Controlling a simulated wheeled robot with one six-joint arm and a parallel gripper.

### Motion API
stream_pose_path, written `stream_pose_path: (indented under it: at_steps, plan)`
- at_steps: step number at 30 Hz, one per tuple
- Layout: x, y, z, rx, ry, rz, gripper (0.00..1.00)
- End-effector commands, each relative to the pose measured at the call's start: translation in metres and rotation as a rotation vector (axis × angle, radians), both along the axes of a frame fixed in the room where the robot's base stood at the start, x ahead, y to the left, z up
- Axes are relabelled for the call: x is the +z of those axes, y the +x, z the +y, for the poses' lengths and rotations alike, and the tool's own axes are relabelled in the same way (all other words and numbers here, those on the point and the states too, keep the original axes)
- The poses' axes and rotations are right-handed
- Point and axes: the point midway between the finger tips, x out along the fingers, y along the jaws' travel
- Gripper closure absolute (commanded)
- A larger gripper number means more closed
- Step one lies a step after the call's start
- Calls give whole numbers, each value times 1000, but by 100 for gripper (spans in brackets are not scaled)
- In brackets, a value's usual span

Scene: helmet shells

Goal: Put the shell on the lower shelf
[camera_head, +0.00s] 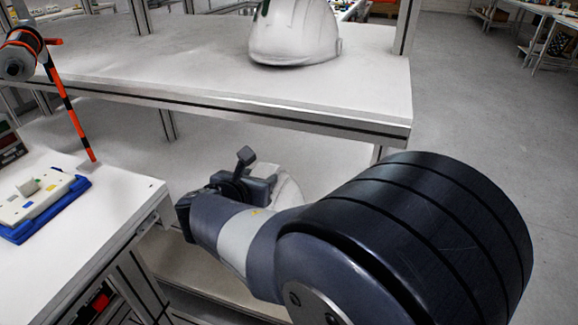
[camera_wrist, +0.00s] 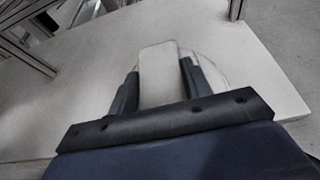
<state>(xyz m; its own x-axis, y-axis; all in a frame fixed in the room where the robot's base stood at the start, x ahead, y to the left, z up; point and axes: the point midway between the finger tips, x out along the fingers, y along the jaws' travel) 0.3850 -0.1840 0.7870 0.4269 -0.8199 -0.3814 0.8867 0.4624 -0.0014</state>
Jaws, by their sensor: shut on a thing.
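My gripper (camera_head: 256,186) reaches in under the upper shelf, over the lower shelf (camera_head: 325,165). It is shut on a white helmet shell (camera_head: 286,190), mostly hidden behind my arm in the head view. In the wrist view my gripper (camera_wrist: 160,85) has one finger on each side of a pale part of the shell (camera_wrist: 160,62), with the rounded shell behind. The white lower shelf (camera_wrist: 262,75) spreads out around and below the shell. I cannot tell whether the shell touches the shelf.
Another white helmet (camera_head: 295,35) stands on the upper shelf (camera_head: 200,65), whose front edge runs just above my arm. A white worktable (camera_head: 110,210) with a blue-edged tray (camera_head: 45,215) is at the left. Open floor (camera_head: 480,110) lies to the right.

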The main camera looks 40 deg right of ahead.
Motion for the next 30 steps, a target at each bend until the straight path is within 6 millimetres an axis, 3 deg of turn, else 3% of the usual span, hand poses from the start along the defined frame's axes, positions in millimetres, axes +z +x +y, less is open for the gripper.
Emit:
stream_pose_path:
  at_steps: [8,24,30]
  plan:
    - [-2,11,-28,-9,-1,-2,100]
    - [-2,70,-140,-7,-1,-1,100]
    - [0,81,-159,-4,-1,-2,100]
